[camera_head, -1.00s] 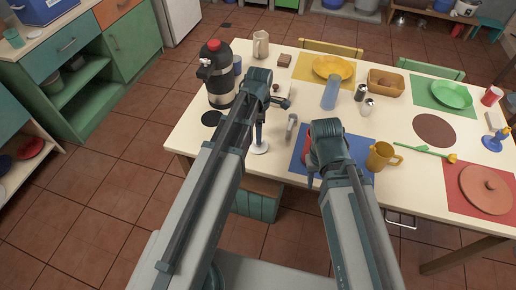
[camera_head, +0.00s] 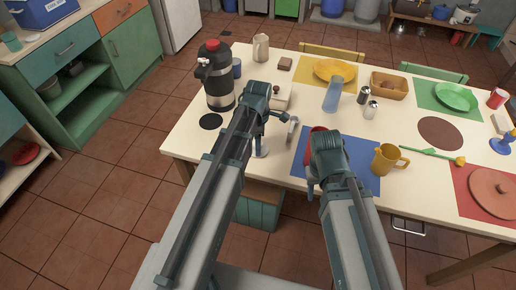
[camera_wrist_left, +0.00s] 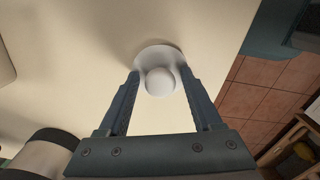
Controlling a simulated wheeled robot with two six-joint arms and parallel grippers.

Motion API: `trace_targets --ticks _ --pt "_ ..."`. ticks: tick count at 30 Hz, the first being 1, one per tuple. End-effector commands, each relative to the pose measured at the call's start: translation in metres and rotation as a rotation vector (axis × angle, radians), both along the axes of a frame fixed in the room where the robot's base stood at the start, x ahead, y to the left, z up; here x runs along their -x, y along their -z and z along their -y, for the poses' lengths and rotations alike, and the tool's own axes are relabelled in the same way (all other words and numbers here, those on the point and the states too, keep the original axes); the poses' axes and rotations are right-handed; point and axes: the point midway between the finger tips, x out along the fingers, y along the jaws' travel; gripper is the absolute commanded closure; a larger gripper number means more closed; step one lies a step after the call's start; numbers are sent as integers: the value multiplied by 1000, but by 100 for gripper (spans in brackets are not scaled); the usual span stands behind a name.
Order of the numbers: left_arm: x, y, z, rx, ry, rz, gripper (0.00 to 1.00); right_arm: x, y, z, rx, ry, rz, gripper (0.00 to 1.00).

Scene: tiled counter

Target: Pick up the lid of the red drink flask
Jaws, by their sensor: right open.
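A dark flask with a red top (camera_head: 213,46) and a pale band stands upright at the table's left end. A red object (camera_head: 317,130), possibly the red drink flask, is mostly hidden behind my right arm over the blue mat; I cannot make out its lid. My left gripper (camera_wrist_left: 160,76) is open and points down at a white round piece with a ball-shaped knob (camera_wrist_left: 160,82). The knob shows between the fingers with gaps on both sides. In the head view, my left arm partly covers this piece. My right gripper (camera_head: 312,178) is open above the blue mat's left edge.
A yellow jug (camera_head: 384,160) stands right of my right arm. A clear blue tumbler (camera_head: 332,95) and shakers (camera_head: 370,110) stand beyond the blue mat (camera_head: 360,182). A black disc (camera_head: 211,121) lies before the dark flask. The table's front edge runs below my grippers.

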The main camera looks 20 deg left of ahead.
Motion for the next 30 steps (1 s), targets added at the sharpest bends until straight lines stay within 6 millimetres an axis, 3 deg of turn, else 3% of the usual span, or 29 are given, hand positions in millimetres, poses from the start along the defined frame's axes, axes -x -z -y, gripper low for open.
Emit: trace_targets --ticks 1,10,22,30 --pt "0 0 0 0 0 0 45 0 0 0 0 0 0 56" --pt "0 0 0 0 0 0 99 0 0 0 0 0 0 56" --pt "0 -2 -1 0 0 0 100 0 -2 0 0 0 0 56" --pt "-1 -16 -10 0 2 0 100 0 -16 0 0 0 0 56"
